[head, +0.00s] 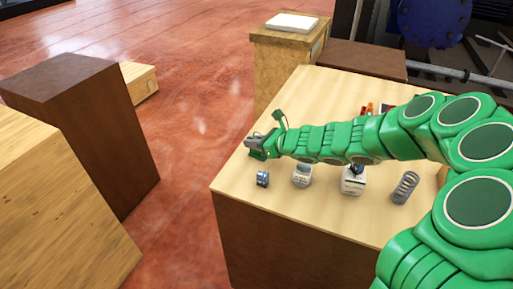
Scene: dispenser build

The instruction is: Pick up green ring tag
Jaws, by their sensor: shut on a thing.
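My gripper (255,143) is at the far left end of my green arm, just above the wooden table top near its left edge. It is shut on a small green thing (258,154), which looks like the green ring tag. The thing sits low at the fingertips and is partly hidden by them. I cannot tell whether it touches the table.
Along the table's (235,184) near side stand a small dark blue part (262,179), a grey-white part (302,175), a white box (353,182) and a grey coil spring (404,188). Small red parts (367,108) lie behind my arm. Brown blocks (85,130) stand left across open floor.

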